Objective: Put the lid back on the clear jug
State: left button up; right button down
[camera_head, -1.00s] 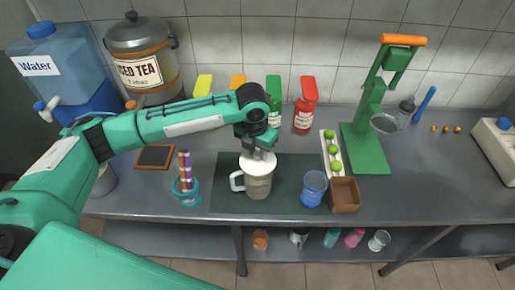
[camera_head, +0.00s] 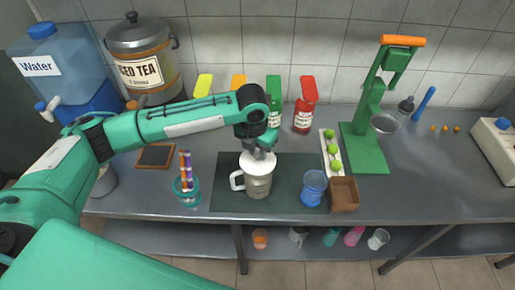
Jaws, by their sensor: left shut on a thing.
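The clear jug (camera_head: 257,187) stands upright on a dark mat (camera_head: 225,200), its white handle pointing left and a brownish-grey content showing through its wall. The white lid (camera_head: 256,166) is at the jug's mouth and covers it from this view. Whether the lid is fully seated cannot be told. My left gripper (camera_head: 259,152) points down from above and is shut on the lid, hiding part of its top. My right gripper is not in view.
A blue cup (camera_head: 313,188) and a brown box (camera_head: 344,194) stand right of the jug. A teal holder with striped straws (camera_head: 187,186) stands left. A green press (camera_head: 369,140) and several bottles (camera_head: 304,113) stand behind. The mat is bare left of the jug.

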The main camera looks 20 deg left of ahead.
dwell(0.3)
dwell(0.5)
pick_arm(q)
jog(key=shift+f+p, duration=0.15)
jog(key=shift+p, duration=0.25)
jog(key=shift+p, duration=0.45)
dwell(0.4)
dwell(0.4)
jog(key=o, duration=1.5)
